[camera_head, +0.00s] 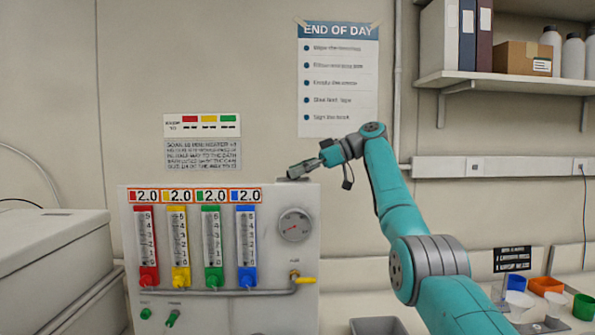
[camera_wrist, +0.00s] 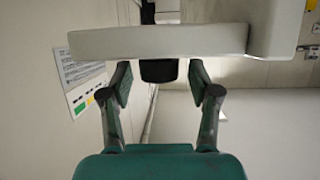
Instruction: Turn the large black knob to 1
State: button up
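A dark, knob-like black piece (camera_wrist: 159,71) shows in the wrist view at the edge of a pale bar, in the gap between my fingers. Its markings and setting cannot be read. My gripper (camera_wrist: 160,80) is open, with one finger on each side of that piece and visible space on both sides; contact does not show. In the head view my gripper (camera_head: 296,172) is at the top right corner of the pale flowmeter panel (camera_head: 270,300), pointing left. The black knob cannot be clearly made out there.
The panel carries red (camera_head: 149,277), yellow (camera_head: 181,277), green (camera_head: 214,277) and blue (camera_head: 247,277) knobs under displays reading 2.0, and a round gauge (camera_head: 295,226). A yellow-handled valve (camera_head: 304,280) is at its right. A shelf (camera_head: 505,82) hangs at the upper right.

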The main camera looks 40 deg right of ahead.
jog(key=v, duration=0.7)
jog(key=shift+s+d, duration=0.15)
jog(key=shift+d, duration=0.05)
dwell(0.4)
